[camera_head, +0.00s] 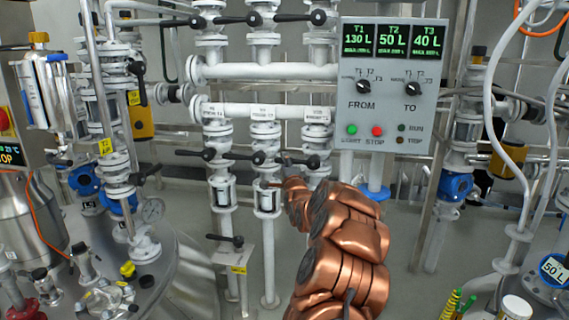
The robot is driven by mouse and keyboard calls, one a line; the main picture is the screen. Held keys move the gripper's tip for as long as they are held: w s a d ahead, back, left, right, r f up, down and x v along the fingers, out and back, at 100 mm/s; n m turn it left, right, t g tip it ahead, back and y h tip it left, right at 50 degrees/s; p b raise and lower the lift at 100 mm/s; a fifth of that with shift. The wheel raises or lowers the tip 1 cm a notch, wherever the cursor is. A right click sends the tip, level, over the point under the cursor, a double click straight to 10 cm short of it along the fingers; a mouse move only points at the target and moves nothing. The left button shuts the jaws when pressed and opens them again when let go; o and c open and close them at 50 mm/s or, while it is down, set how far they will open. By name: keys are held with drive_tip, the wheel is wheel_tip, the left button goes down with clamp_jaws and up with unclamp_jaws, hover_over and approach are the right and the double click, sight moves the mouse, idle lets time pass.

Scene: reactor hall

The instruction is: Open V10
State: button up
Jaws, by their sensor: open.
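A label reading V10 cannot be made out, so I cannot tell which valve it is. Three white valves with black lever handles stand in a row at the centre: the left valve lever (209,155), the middle valve lever (258,157) and the right valve lever (313,162). All three levers lie roughly level. Small labels above them are too small to read. My gripper (277,183) is just below and in front of the middle and right levers, open, mostly hidden by my copper arm. Whether it touches a lever cannot be told.
A grey control panel (385,130) with three displays and FROM and TO knobs hangs right of the valves. Another black lever (226,239) sits lower, above a yellow-tagged box (231,262). A steel vessel (185,270) fills the lower left. White hoses (505,150) hang at right.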

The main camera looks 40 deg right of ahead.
drive_tip(key=shift+x, duration=0.9)
drive_tip(key=shift+c, duration=0.4)
clamp_jaws()
